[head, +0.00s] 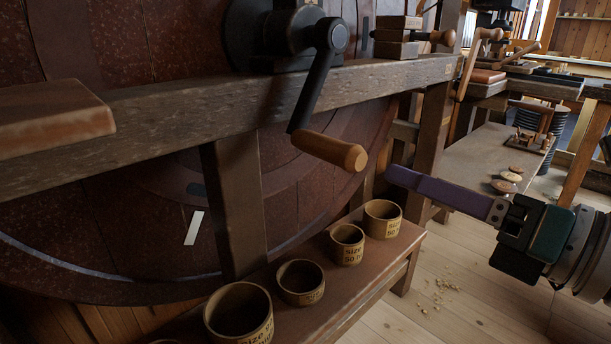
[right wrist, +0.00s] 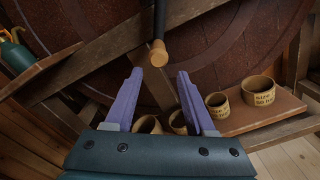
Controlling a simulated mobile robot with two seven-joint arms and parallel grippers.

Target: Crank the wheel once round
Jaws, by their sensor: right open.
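The large dark red-brown wheel (head: 110,225) stands upright behind a wooden beam and carries a pale strip (head: 194,228). A black crank arm (head: 314,90) hangs down from its hub, with a light wooden handle (head: 331,150) at the lower end. The handle also shows in the right wrist view (right wrist: 158,54), end-on, just beyond and between my fingertips. My right gripper (head: 390,175) has purple fingers. It is open and empty, apart from the handle, slightly right of and below its end. In the right wrist view the fingers (right wrist: 159,78) are spread. My left gripper is not in the head view.
The wooden beam (head: 160,118) runs across the wheel. Several labelled round cups (head: 347,244) stand on a low bench (head: 385,262) below the handle. Stacked blocks (head: 396,45) sit on the beam right of the crank. Floor at lower right is open.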

